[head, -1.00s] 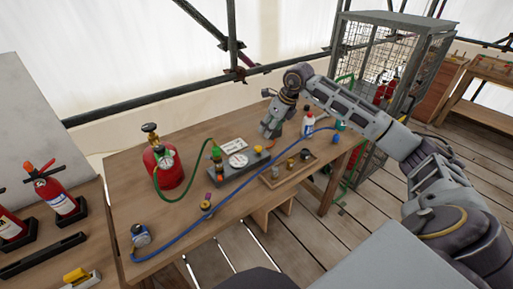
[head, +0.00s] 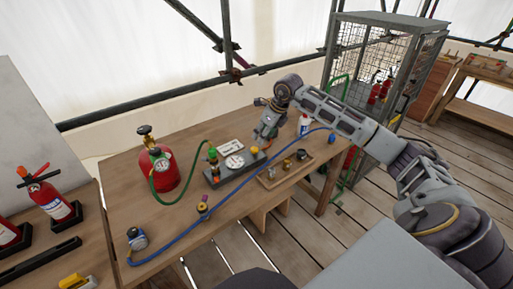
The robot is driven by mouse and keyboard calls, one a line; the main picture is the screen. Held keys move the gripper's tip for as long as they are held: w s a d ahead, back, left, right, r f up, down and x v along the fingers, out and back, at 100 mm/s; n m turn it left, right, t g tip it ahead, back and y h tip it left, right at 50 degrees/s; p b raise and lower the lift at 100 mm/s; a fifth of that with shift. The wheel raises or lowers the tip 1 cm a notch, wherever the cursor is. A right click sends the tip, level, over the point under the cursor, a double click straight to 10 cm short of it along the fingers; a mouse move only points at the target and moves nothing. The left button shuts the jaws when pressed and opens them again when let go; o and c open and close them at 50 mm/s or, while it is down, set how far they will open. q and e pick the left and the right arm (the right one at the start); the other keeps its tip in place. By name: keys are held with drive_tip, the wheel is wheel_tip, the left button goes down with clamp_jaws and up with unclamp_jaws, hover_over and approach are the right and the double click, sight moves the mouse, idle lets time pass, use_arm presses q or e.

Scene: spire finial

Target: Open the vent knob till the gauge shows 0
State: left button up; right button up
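A grey panel (head: 222,180) lies on the wooden table with a round white gauge dial (head: 235,162) on it. The dial's reading is too small to make out. A green-topped fitting (head: 212,153) stands at the panel's left end, and a small yellow-orange knob (head: 254,150) sits at its right end. I cannot tell for sure which one is the vent knob. My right gripper (head: 264,138) points down just above and beside the panel's right end, close to the yellow-orange knob. Whether its fingers are open or touching the knob is not clear. My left gripper is out of view.
A red cylinder (head: 166,178) with a green hose stands left of the panel. A blue hose (head: 190,245) crosses the table's front. A wooden tray (head: 270,184) with small parts and a white bottle (head: 304,125) are at the right. A wire cage (head: 372,60) stands behind.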

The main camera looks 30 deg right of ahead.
sight(256, 149)
drive_tip(key=x, duration=1)
drive_tip(key=shift+s, duration=0.1)
drive_tip(key=shift+c, duration=0.3)
drive_tip(key=shift+d, duration=0.1)
drive_tip(key=c, duration=0.9)
